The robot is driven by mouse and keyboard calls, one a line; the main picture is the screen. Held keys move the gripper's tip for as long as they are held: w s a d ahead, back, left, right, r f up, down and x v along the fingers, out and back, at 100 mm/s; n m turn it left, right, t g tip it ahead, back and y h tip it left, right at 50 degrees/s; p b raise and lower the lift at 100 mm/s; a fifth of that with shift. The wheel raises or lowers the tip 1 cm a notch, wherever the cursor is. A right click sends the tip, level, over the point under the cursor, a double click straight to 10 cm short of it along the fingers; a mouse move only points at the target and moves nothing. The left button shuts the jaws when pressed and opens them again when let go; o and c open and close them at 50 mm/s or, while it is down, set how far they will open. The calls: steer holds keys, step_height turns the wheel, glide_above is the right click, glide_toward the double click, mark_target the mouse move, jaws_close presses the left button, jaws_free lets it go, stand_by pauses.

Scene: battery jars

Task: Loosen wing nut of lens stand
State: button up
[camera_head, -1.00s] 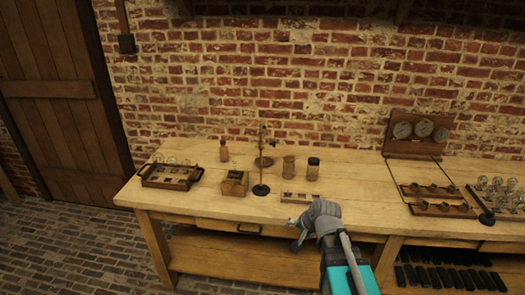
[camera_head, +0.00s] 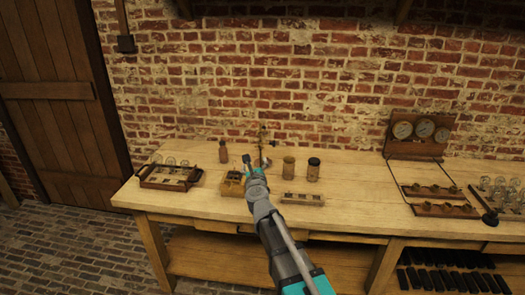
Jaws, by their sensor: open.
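The lens stand (camera_head: 262,138) is a thin upright rod with small fittings near its top, standing on the wooden workbench (camera_head: 350,200). My gripper (camera_head: 255,161) is open at the stand, over its lower part, and hides the foot and much of the rod. The wing nut is too small to make out. I cannot tell whether the fingers touch the stand.
A small wooden box (camera_head: 232,185) is close left of my gripper. Two jars (camera_head: 289,168) (camera_head: 313,170) and a low block (camera_head: 302,199) stand to the right. A reddish bottle (camera_head: 223,152) and a tray of glassware (camera_head: 170,175) are left. A gauge panel (camera_head: 418,135) stands far right.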

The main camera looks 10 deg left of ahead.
mark_target(260, 147)
steer(key=shift+w+a+f+m+h, duration=0.1)
steer(key=shift+f+m+h, duration=0.15)
steer(key=shift+m+h, duration=0.8)
steer(key=shift+w+f+m+h, duration=0.2)
steer(key=shift+m+h, duration=0.15)
steer(key=shift+m, duration=1.25)
steer(key=shift+w+a+f+m+h, duration=0.1)
steer(key=shift+f+m+h, duration=0.15)
steer(key=shift+m+h, duration=0.8)
steer(key=shift+s+m+y, duration=0.1)
steer(key=shift+m+y, duration=0.2)
steer(key=shift+y, duration=0.05)
steer(key=shift+w, duration=0.2)
steer(key=w, duration=1.3)
steer(key=shift+w+d, duration=0.25)
